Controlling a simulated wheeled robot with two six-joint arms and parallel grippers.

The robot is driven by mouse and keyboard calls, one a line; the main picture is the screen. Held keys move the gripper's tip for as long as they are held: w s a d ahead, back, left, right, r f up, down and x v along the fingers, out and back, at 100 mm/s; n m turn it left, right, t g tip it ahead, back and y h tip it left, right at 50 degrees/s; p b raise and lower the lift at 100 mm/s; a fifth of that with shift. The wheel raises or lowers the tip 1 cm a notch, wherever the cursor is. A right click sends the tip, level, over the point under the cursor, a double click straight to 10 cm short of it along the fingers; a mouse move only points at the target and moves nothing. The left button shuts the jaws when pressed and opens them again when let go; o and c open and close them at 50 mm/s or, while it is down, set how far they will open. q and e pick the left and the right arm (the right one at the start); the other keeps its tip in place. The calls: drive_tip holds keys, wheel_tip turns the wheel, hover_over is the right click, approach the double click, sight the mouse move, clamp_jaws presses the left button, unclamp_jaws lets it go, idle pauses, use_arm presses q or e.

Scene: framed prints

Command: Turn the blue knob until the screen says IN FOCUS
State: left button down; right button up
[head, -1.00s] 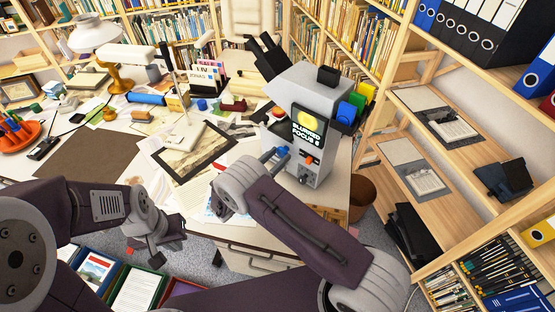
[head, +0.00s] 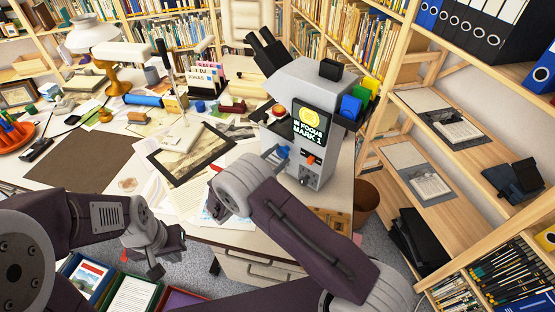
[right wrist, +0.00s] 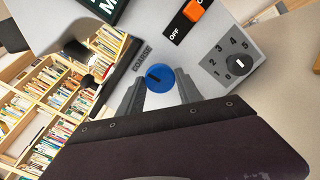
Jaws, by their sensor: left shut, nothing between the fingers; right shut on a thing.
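A grey microscope-like instrument (head: 318,85) stands on the desk. Its screen (head: 308,130) shows a yellow disc and reads IN FOCUS MARK 1. The blue knob (head: 284,152) on its front is partly hidden by my right gripper (head: 276,158). In the right wrist view the blue knob (right wrist: 160,80), with a dark pointer line, sits beside the word COARSE. The right gripper's fingers (right wrist: 158,92) are closed on both sides of it. My left gripper (head: 157,265) is shut and empty, low in front of the desk.
An orange switch (right wrist: 194,10) and a black numbered dial (right wrist: 238,64) are on the same panel, close to the right gripper. Papers and a framed print (head: 160,160) lie to the left.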

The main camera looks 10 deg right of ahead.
drive_tip(key=shift+m, duration=0.3)
idle(0.4)
drive_tip(key=o, duration=1.4)
drive_tip(key=shift+c, duration=0.2)
